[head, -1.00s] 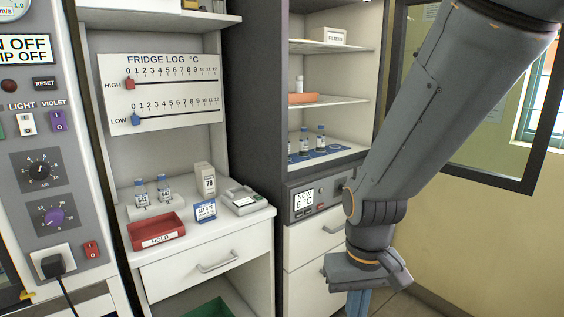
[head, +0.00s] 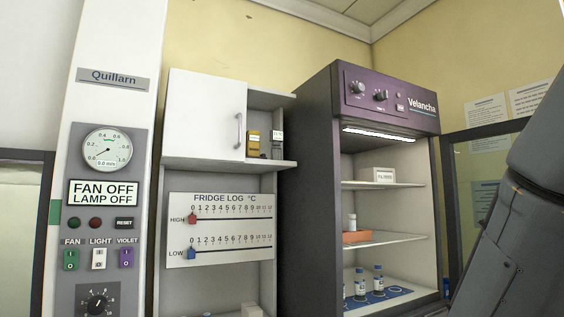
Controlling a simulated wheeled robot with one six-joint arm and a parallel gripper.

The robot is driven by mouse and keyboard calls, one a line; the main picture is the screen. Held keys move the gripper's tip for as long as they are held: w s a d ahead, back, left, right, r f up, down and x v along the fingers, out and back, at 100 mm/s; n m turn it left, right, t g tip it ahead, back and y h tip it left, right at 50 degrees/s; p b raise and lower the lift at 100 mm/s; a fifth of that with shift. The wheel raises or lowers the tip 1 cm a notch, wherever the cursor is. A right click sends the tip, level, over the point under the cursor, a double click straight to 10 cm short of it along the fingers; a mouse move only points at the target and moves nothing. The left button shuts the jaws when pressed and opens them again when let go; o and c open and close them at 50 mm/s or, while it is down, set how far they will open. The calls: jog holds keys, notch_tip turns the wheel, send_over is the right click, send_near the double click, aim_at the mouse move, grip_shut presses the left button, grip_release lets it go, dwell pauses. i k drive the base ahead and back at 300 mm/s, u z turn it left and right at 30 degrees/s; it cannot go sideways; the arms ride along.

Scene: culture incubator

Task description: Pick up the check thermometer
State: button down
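On the open upper shelf stand a small yellow device (head: 253,142) with a dark lower part and, to its right, a smaller dark item (head: 277,144) with a pale label on top. The labels are too small to read, so I cannot tell whether either is the check thermometer. The counter below the fridge log board (head: 222,228) is almost wholly out of frame. My arm shows at the right edge, but my gripper is outside the picture.
The purple-topped incubator (head: 388,97) stands open at right, with a filters box (head: 384,175), an orange tray (head: 356,237) and several vials on a blue mat (head: 396,294). A white cupboard door (head: 205,112) is shut beside the yellow device. A control panel (head: 98,222) stands at left.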

aim_at(276, 136)
jog(key=u, duration=1.2)
jog(key=i, duration=1)
jog(key=z, duration=0.5)
